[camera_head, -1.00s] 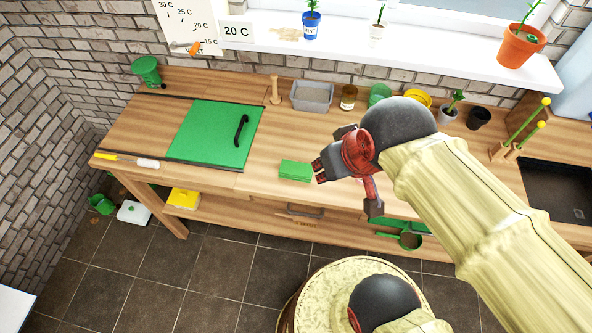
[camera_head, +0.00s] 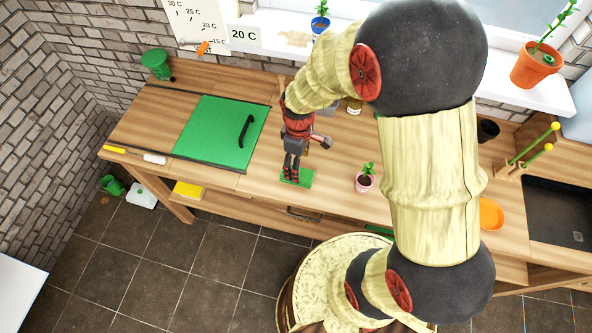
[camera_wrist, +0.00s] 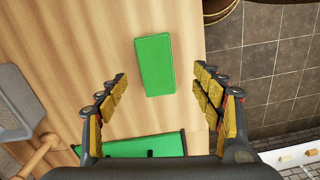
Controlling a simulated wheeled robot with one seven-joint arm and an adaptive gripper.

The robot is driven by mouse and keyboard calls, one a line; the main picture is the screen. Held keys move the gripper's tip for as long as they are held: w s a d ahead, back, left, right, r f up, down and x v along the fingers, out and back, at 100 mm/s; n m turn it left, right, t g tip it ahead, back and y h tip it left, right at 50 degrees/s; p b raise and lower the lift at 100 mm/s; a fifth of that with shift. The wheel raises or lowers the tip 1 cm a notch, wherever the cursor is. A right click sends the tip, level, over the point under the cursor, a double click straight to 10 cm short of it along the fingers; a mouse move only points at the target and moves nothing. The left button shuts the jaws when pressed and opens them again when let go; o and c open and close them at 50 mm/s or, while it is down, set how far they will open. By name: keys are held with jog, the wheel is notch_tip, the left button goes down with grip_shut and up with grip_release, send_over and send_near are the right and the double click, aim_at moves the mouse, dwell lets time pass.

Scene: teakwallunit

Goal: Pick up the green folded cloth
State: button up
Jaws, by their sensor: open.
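The green folded cloth (camera_head: 297,177) lies flat on the wooden bench top, near its front edge. It shows whole as a green rectangle in the wrist view (camera_wrist: 154,65). My gripper (camera_head: 291,176) points down over the cloth in the head view and hides part of it. In the wrist view my gripper (camera_wrist: 163,82) is open, its two yellow-padded fingers apart with the cloth between and just beyond the tips. Nothing is held. The exact height above the cloth cannot be told.
A green board with a black handle (camera_head: 217,133) lies to the left. A pink pot with a plant (camera_head: 365,178) stands to the right. A grey tray (camera_wrist: 14,105) and wooden peg (camera_wrist: 38,153) are on the bench. Bare wood surrounds the cloth.

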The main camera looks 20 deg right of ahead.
jog(key=shift+w+a+n, duration=0.1)
jog(key=shift+w+n, duration=0.1)
jog(key=shift+n, duration=0.4)
jog(key=shift+f, duration=0.35)
jog(key=shift+w+f+b, duration=0.15)
jog(key=shift+f+b, duration=0.5)
jog(key=shift+f, duration=2.85)
jog(key=shift+c, duration=0.2)
jog(key=c, duration=1.1)
jog(key=shift+r, duration=0.1)
